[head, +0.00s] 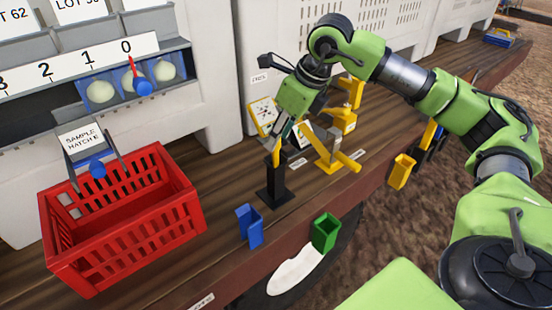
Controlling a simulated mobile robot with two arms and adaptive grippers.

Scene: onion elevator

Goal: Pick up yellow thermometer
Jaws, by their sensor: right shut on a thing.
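The yellow thermometer (277,153) stands roughly upright at the top of a black stand (273,188) on the wooden bench. My right gripper (284,130) reaches down from above and is shut on the thermometer's upper part. Its fingers and green body hide the top of the thermometer. The lower end is at the stand's holder; I cannot tell whether it is still inside. My left gripper is not in view.
A red crate (130,250) stands left of the stand. A yellow fixture (335,155) is close on the right. Blue (250,225), green (324,232) and yellow (400,171) holders line the bench's front edge. White onions (132,79) sit in a rack behind.

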